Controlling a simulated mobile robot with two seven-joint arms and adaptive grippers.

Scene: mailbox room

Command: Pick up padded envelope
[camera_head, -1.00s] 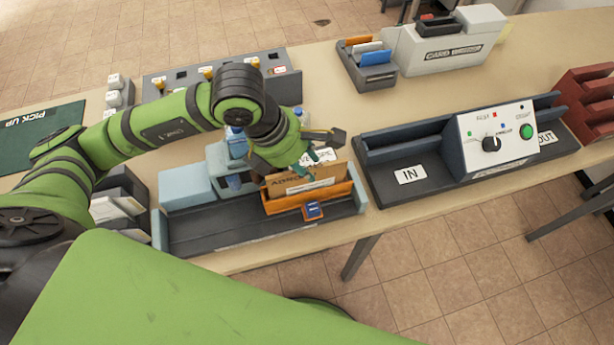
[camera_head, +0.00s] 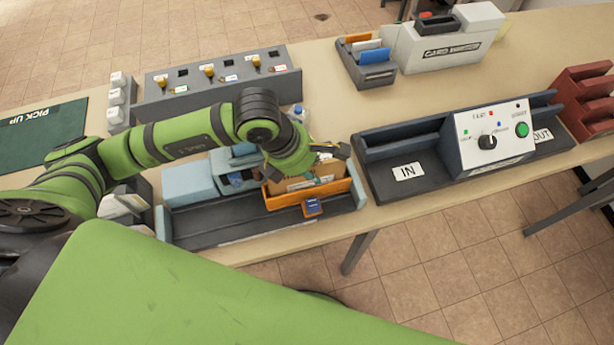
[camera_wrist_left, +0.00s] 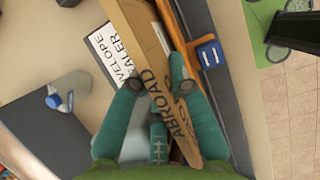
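A brown envelope-like piece (camera_head: 288,184) stands in an orange holder (camera_head: 280,202) on the dark tray at the bench's front. In the left wrist view, a brown piece lettered "ABROAD" (camera_wrist_left: 158,75) runs between the two teal fingers of my left gripper (camera_wrist_left: 158,88). The fingers are spread, one on each side of it, and a gap shows beside it. In the head view my left gripper (camera_head: 318,178) is low over the holder, its wrist hiding part of the contents. Whether the brown piece is the padded envelope is unclear. My right gripper is out of view.
A blue device (camera_head: 188,184) stands left of the holder, and a small blue tag (camera_head: 313,206) is on the holder's front. A machine marked IN and OUT (camera_head: 490,140) is to the right. A key rack (camera_head: 215,85) stands behind.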

